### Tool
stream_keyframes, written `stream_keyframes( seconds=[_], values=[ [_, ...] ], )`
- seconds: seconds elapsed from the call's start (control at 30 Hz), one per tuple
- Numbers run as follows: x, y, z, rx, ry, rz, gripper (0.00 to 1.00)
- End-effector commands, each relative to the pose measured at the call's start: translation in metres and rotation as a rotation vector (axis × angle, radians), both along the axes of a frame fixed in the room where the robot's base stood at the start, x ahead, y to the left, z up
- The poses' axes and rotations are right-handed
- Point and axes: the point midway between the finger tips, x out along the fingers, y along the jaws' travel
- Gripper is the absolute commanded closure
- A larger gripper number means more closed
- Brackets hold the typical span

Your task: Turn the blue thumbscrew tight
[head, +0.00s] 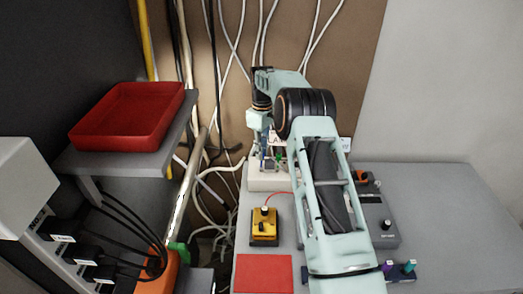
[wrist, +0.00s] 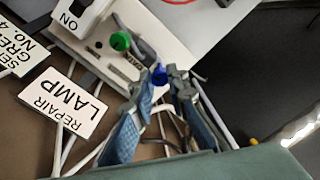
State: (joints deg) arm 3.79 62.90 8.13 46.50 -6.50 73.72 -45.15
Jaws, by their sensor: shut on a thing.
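The blue thumbscrew (wrist: 159,75) is at the edge of a beige panel (wrist: 165,42) in the wrist view. My gripper (wrist: 161,81) has its two blue-grey fingers on either side of the thumbscrew's head, shut on it. A green thumbscrew (wrist: 120,41) stands on the same panel, apart from the fingers. In the head view the beige unit (head: 267,181) is at the back of the bench, below my wrist. My arm hides part of it, and the blue thumbscrew cannot be made out there. How far the screw is turned cannot be told.
A white ON switch housing (wrist: 85,15) and a REPAIR LAMP tag (wrist: 68,101) are near the fingers. Cables run behind. On the bench are a yellow box (head: 265,227), a red mat (head: 263,274) and a grey meter (head: 377,220). A red tray (head: 128,116) is at left.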

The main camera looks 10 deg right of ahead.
Motion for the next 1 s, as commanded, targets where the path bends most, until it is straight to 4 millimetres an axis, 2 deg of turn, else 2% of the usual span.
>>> stream_keyframes(
  seconds=[1.0],
  values=[
    [-0.0002, -0.0007, 0.0002, -0.014, 0.039, -0.962, 1.00]
  ],
)
